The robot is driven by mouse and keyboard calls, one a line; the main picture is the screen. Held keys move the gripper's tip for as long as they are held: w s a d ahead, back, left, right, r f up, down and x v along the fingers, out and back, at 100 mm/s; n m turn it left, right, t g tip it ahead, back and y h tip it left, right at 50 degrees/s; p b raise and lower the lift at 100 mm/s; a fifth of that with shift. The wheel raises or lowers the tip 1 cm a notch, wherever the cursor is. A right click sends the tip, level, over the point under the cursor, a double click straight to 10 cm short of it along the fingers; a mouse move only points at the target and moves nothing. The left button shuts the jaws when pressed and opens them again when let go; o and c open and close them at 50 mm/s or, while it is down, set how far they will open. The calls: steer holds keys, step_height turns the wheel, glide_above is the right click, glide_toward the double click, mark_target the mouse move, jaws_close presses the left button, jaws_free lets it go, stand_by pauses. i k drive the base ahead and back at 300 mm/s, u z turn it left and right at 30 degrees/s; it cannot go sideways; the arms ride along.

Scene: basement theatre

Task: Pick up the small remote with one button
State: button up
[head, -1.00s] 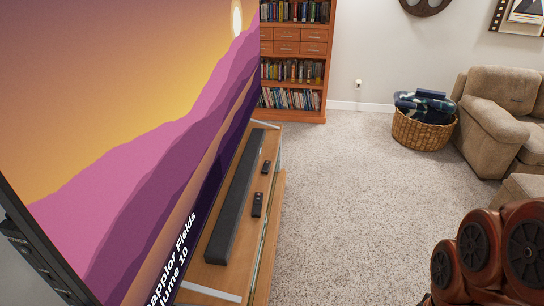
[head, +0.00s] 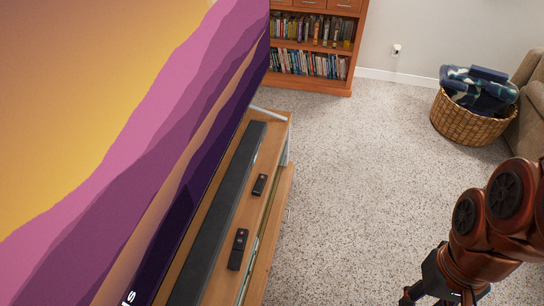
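Two dark remotes lie on the wooden TV stand (head: 278,150), beside the soundbar. The smaller remote (head: 260,184) is farther back; the longer remote (head: 238,249) is nearer to me. The buttons are too small to count, though the longer one shows a round mark near its top. My gripper (head: 408,299) is partly in view at the bottom right, over the carpet, well to the right of the stand and apart from both remotes. Its fingertips are cut off or too small to judge.
A long black soundbar (head: 222,210) lies on the stand before the large TV (head: 110,140), which rises at the left. A bookcase (head: 310,80) stands at the back. A wicker basket (head: 470,122) with blankets sits at the right. The carpet (head: 350,170) between is clear.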

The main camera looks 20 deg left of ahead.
mark_target(260, 186)
steer(key=i, duration=1.25)
steer(key=u, duration=3.15)
